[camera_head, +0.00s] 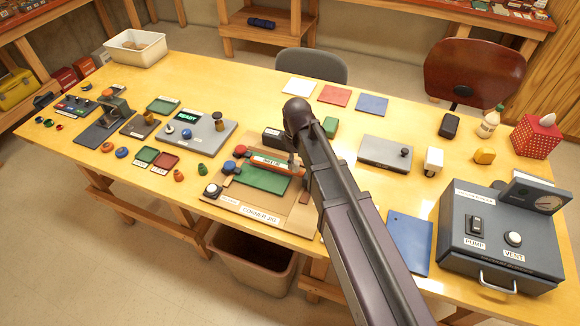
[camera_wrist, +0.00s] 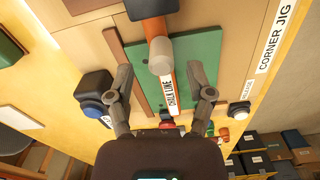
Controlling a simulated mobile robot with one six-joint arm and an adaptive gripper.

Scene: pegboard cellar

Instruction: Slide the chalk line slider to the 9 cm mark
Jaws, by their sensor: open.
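The chalk line (camera_wrist: 168,92) is a narrow orange bar with a white name label. It runs over a green plate (camera_wrist: 199,53) in the wrist view. The bar also shows in the camera_head view (camera_head: 278,164). A pale rounded piece (camera_wrist: 160,57) sits on the bar's line, with orange and black parts above it; I cannot tell for sure that it is the slider. My gripper (camera_wrist: 160,72) is open, its fingers on either side of the bar and pale piece. I see no contact. No centimetre marks are readable. My arm hides much of the gripper in the camera_head view.
The corner jig board (camera_head: 300,215) carries the green plate. A grey device with a display (camera_head: 197,133) is left of the jig. A pump box (camera_head: 505,235) stands at right.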

